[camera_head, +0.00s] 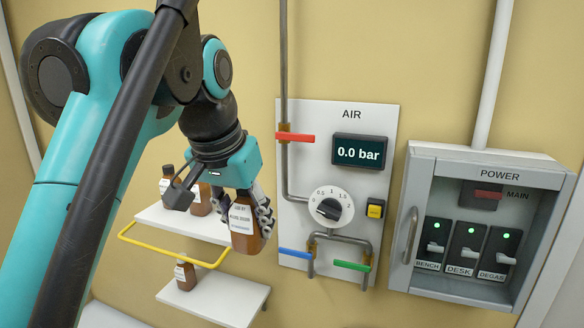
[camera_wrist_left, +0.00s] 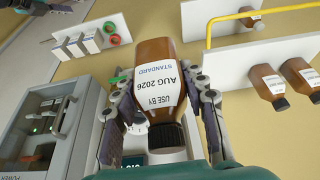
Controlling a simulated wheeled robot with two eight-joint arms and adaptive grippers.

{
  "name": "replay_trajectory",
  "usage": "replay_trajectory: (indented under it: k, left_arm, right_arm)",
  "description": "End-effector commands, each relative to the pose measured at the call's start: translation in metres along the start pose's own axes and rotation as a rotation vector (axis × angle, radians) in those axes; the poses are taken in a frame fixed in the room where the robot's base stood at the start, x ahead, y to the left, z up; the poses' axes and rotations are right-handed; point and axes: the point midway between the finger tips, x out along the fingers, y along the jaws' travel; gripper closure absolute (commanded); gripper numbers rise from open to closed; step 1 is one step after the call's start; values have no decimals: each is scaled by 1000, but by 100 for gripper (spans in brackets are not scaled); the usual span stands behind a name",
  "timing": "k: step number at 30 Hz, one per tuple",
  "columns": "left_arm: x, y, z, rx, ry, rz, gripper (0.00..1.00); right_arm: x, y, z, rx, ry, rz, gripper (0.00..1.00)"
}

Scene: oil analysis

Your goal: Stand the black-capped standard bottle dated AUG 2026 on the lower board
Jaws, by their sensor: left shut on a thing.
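My left gripper (camera_head: 250,215) is shut on a brown bottle (camera_head: 245,240), held clear of the boards and roughly upright. In the left wrist view the same bottle (camera_wrist_left: 157,60) shows a black cap and a white label reading USE BY AUG 2026 STANDARD, between the fingers of the left gripper (camera_wrist_left: 155,110). The lower board (camera_head: 235,302) is a white shelf below and left of the held bottle. One brown bottle (camera_head: 186,276) stands towards its left end; its right part is bare. My right gripper is not in view.
A white upper board (camera_head: 180,218) holds brown bottles (camera_head: 166,186), partly behind my left arm. A yellow rail (camera_head: 165,254) runs between the boards. To the right are the AIR panel (camera_head: 365,118) with coloured valve handles and the POWER box (camera_head: 480,155).

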Motion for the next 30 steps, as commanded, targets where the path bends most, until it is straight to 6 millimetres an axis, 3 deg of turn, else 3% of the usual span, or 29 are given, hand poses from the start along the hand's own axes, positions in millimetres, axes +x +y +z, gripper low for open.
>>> replay_trajectory:
  k: [6,11,30]
  left_arm:
    - [30,-7,15,-19,0,-8,92]
    - [75,-17,34,-47,0,-19,92]
    - [342,-76,149,-211,0,-87,92]
  right_arm:
    - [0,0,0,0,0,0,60]
    - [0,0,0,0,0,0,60]
    - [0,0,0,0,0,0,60]
